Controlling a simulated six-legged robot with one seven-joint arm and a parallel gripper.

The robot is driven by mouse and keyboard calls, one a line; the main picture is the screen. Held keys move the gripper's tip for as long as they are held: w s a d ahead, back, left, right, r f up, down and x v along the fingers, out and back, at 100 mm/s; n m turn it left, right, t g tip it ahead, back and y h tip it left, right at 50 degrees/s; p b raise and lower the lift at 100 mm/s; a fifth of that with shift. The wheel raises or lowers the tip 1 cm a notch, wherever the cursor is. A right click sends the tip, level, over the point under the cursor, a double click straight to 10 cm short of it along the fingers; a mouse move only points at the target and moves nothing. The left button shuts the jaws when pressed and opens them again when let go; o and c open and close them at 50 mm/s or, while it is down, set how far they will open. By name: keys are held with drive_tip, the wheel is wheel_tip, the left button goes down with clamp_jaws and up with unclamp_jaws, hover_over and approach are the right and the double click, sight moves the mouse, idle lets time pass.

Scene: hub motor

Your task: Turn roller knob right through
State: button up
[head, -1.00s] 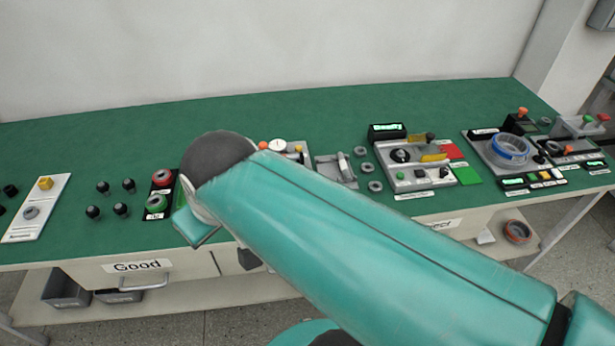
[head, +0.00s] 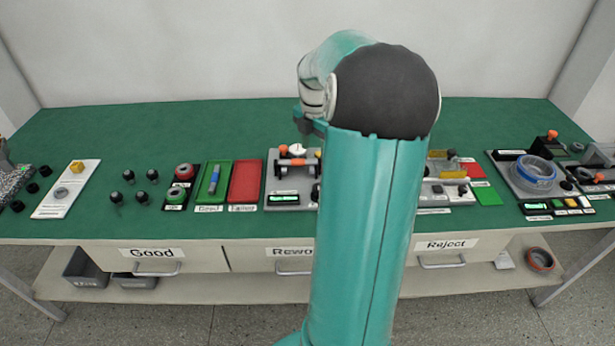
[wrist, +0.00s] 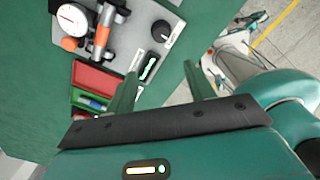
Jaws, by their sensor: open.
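A grey fixture plate (head: 272,182) stands on the green bench. In the wrist view it carries a round black knob (wrist: 161,31) with a light pointer mark, an orange-and-grey roller part (wrist: 102,33), a white dial gauge (wrist: 72,19) and a lit green display (wrist: 149,69). In the head view my arm covers the plate's right side; the black knob shows only as an edge. My gripper (wrist: 160,70) is open and empty, its two fingers apart above the plate's display end. The knob lies beyond the fingertips, apart from them.
Green (head: 211,166) and red (head: 246,180) trays sit left of the plate; the green one holds a blue-and-grey part. Further fixtures, including one with a blue ring (head: 533,174), stand to the right. The bench's front edge is close to the plate.

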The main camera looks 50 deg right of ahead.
sight(318, 186)
drive_tip(key=f, duration=0.4)
drive_tip(key=d+f, duration=0.1)
drive_tip(key=f, duration=0.9)
drive_tip(key=shift+s+d+f, duration=0.15)
drive_tip(key=shift+s+f, duration=0.05)
drive_tip(key=shift+s, duration=0.1)
drive_tip(key=c, duration=1)
drive_tip(key=shift+o, duration=0.2)
